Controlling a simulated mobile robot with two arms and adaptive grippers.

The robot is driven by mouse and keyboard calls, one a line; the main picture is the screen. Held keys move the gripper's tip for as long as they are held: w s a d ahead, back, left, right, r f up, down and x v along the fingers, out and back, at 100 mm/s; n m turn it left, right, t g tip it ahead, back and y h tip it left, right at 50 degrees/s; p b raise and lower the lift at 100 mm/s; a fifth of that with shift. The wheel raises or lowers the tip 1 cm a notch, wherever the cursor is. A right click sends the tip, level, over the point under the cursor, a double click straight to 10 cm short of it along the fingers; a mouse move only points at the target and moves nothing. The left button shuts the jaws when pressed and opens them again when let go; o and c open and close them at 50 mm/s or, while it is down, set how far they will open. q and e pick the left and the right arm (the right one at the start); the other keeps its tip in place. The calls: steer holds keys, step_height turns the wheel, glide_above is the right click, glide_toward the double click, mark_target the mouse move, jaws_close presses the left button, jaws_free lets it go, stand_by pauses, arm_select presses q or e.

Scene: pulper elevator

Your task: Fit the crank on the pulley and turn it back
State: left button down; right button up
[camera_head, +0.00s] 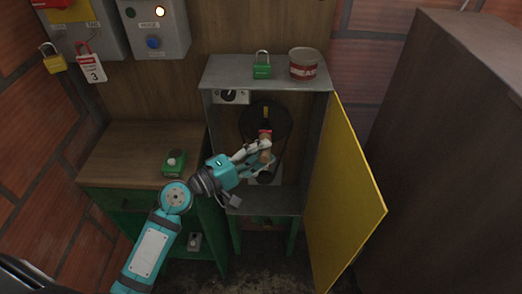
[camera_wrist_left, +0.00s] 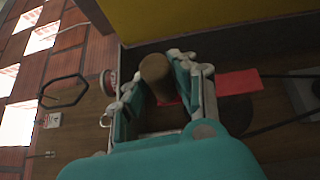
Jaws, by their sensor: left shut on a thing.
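The grey cabinet (camera_head: 219,75) stands open, with the dark round pulley (camera_head: 255,120) inside it. A short yellow mark shows on the upper part of the pulley. My left gripper (camera_head: 262,153) reaches into the cabinet and is shut on the brown handle of the crank (camera_head: 265,145). In the left wrist view the brown handle (camera_wrist_left: 155,72) sits between the fingers, and the crank's red arm (camera_wrist_left: 238,82) runs to the right. The red arm lies in front of the pulley; whether it is seated on it cannot be told. My right gripper is not in view.
The yellow door (camera_head: 345,190) stands open on the right. A green padlock (camera_head: 262,71) and a red-and-white can (camera_head: 303,63) stand on the cabinet. A small dial (camera_head: 229,96) is inside, upper left. A wooden-topped bench (camera_head: 125,150) is at left, a large brown box (camera_head: 445,150) at right.

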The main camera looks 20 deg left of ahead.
mark_target(261, 136)
arm_select(q)
steer(key=shift+w+a+r+b, duration=0.1)
steer(key=shift+w+a+b, duration=0.1)
steer(key=shift+w, duration=0.5)
steer(key=shift+w+a+f+b, duration=0.15)
steer(key=shift+w+a, duration=0.1)
steer(key=shift+w, duration=0.5)
steer(key=shift+w+a+r+b, duration=0.15)
steer(key=shift+w+a, duration=0.05)
steer(key=shift+w, duration=0.5)
stand_by(2.4)
stand_by(0.4)
steer(key=shift+s+a+f+t+b, duration=0.1)
steer(key=shift+a+f+t+b, duration=0.15)
steer(key=shift+b, duration=0.6)
steer(key=a+n+t+b, duration=0.1)
steer(key=b, duration=0.2)
steer(key=shift+s+r+h, duration=0.1)
steer(key=shift+s+h, duration=0.05)
steer(key=shift+h, duration=0.15)
